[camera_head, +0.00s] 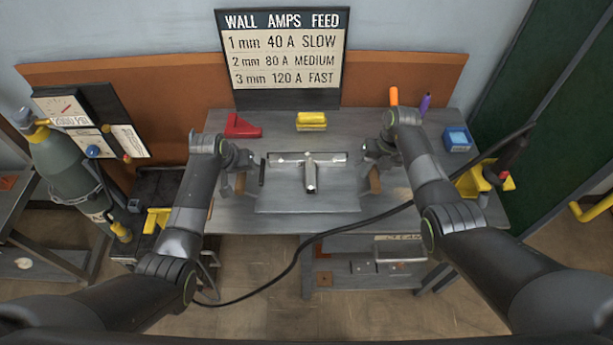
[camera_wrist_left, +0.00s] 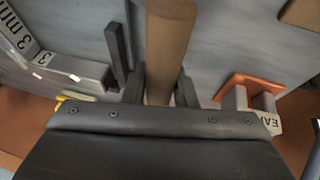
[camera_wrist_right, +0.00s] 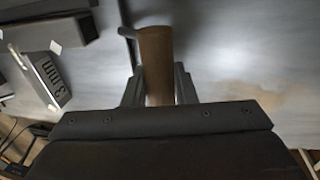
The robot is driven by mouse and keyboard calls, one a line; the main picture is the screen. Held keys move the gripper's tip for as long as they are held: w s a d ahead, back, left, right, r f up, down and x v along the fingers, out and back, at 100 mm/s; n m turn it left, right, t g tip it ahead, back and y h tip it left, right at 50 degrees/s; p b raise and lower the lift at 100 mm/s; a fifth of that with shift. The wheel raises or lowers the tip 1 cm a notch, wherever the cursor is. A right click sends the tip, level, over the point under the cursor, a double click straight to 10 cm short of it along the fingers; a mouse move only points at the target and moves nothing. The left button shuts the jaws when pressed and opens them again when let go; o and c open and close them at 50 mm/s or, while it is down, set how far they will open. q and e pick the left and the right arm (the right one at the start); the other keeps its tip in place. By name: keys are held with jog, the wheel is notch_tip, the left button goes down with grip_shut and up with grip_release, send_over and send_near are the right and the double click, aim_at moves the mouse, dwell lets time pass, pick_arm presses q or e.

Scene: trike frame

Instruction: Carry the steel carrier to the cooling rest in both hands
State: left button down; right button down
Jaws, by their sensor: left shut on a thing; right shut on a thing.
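The steel carrier (camera_head: 335,201) is a flat grey plate with a T-shaped metal piece (camera_head: 310,172) on top. It lies over the middle of the workbench; I cannot tell whether it touches the top. My left gripper (camera_head: 239,181) is shut on its left brown handle, and the handle (camera_wrist_left: 170,45) stands between the fingers in the left wrist view. My right gripper (camera_head: 374,178) is shut on the right brown handle, which shows in the right wrist view (camera_wrist_right: 156,62). I cannot identify the cooling rest for certain.
On the workbench (camera_head: 440,205) are a red wedge (camera_head: 242,126), a yellow block (camera_head: 311,120) and a blue box (camera_head: 457,139). A black cable (camera_head: 345,228) crosses the bench front. A gas cylinder (camera_head: 70,165) stands at left.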

pick_arm(q)
jog(key=shift+w+r, duration=0.15)
pick_arm(e)
jog(key=shift+w+r, duration=0.15)
pick_arm(q)
jog(key=shift+r+p, duration=0.15)
jog(key=shift+p, duration=0.15)
pick_arm(e)
jog(key=shift+r, duration=0.2)
